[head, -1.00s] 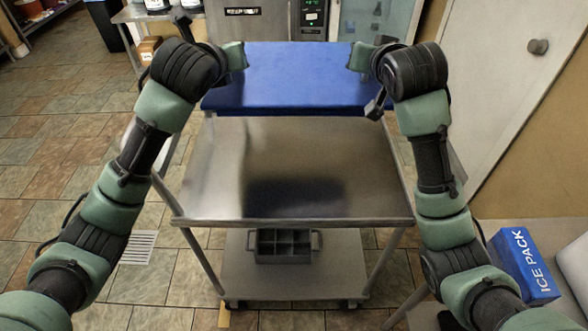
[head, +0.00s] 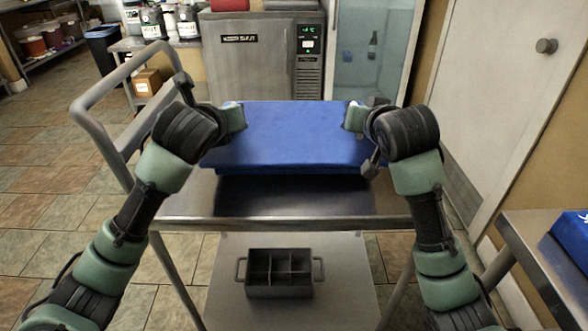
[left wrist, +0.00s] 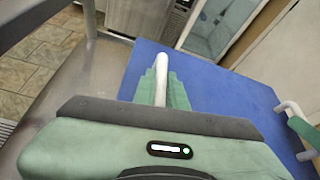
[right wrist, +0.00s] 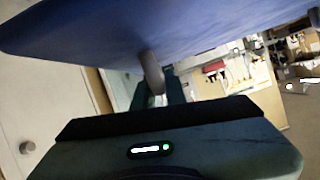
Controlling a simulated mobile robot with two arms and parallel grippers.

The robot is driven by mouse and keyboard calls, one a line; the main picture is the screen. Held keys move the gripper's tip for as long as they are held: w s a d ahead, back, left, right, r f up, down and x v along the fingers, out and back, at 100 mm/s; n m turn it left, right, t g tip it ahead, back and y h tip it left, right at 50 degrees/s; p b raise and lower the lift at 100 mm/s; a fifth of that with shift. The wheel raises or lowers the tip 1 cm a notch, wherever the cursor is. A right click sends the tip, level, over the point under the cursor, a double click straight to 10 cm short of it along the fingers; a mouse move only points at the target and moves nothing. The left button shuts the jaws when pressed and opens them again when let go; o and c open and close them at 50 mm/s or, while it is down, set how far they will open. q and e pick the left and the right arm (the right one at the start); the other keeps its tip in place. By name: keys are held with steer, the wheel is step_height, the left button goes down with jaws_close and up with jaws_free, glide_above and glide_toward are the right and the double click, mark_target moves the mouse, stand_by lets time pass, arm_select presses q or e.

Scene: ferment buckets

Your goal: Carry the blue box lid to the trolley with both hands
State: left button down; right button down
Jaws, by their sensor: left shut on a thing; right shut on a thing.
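The blue box lid (head: 292,138) is level above the far part of the steel trolley's top shelf (head: 182,208), with a dark reflection in front of it. I cannot tell whether it touches the shelf. My left gripper (head: 238,117) is shut on the lid's left side. My right gripper (head: 357,116) is shut on its right side. In the left wrist view the lid (left wrist: 222,95) spreads out beyond the fingers. In the right wrist view the lid's blue surface (right wrist: 90,35) fills the top, and the fingertips are partly hidden.
The trolley's handle (head: 100,85) rises at the left. A grey divided caddy (head: 279,275) sits on its lower shelf. A steel cabinet (head: 235,70) and glass-door fridge (head: 370,50) stand behind. A steel table (head: 530,250) with a blue pack (head: 574,243) is at right.

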mark_target(232, 135)
arm_select(q)
steer(key=shift+a, duration=0.1)
arm_select(e)
steer(key=shift+d, duration=0.1)
arm_select(q)
steer(key=shift+f, duration=0.1)
arm_select(e)
steer(key=shift+f, duration=0.1)
